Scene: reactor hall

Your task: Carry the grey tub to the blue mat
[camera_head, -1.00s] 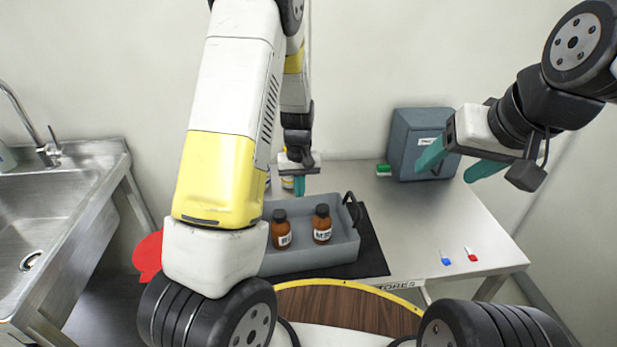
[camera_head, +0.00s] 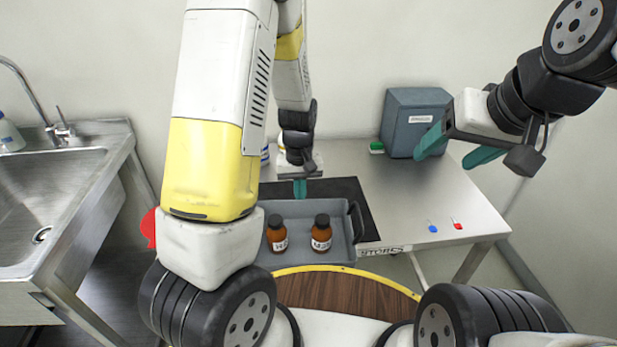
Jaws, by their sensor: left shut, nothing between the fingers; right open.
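The grey tub (camera_head: 340,248) stands at the near edge of the steel table, partly off the front of a black mat (camera_head: 345,190). It holds two brown bottles, one (camera_head: 277,236) on the left and one (camera_head: 321,234) on the right. A dark handle (camera_head: 357,221) shows at its right end; its left end is hidden behind my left arm. My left gripper (camera_head: 300,189) is shut and empty, pointing down at the tub's far rim; I cannot tell if it touches. My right gripper (camera_head: 458,150) is open and empty, high above the table's right side. No blue mat is visible.
A grey-blue box (camera_head: 415,122) and a small green item (camera_head: 377,147) stand at the back of the table (camera_head: 410,190). A blue (camera_head: 433,229) and a red (camera_head: 457,225) small item lie at the front right. A sink (camera_head: 60,195) is at the left.

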